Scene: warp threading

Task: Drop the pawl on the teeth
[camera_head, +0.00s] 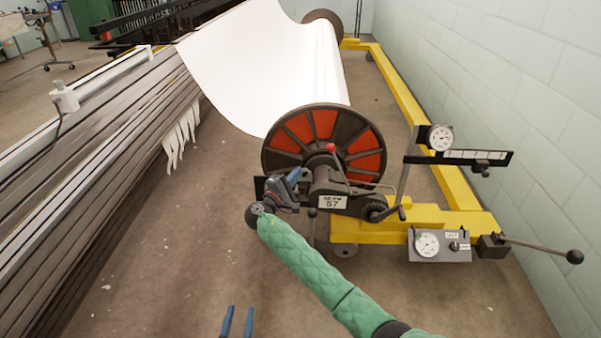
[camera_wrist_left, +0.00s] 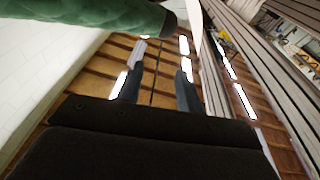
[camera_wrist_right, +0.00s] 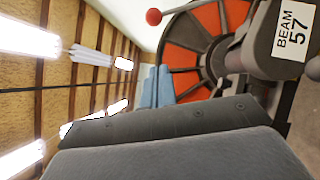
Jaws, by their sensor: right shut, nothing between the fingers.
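A short lever with a red ball knob (camera_head: 331,148) stands up by the beam's hub; it appears to be the pawl handle. In the right wrist view the knob (camera_wrist_right: 153,16) is at the top, its rod running right to the grey housing. The ratchet teeth cannot be made out clearly. My right gripper (camera_head: 295,174) is left of the housing and below the knob, apart from it; its blue fingers (camera_wrist_right: 157,88) are together and empty. My left gripper (camera_head: 237,322) is low in the head view, away from the beam, with its fingers (camera_wrist_left: 158,90) apart and nothing between them.
The beam flange (camera_head: 278,152) is dark with red panels, and white cloth (camera_head: 270,60) runs behind it. A yellow frame (camera_head: 455,190) carries a dial (camera_head: 440,137), a grey gauge box (camera_head: 440,246) and a ball-ended lever (camera_head: 540,249). Floor at front is clear.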

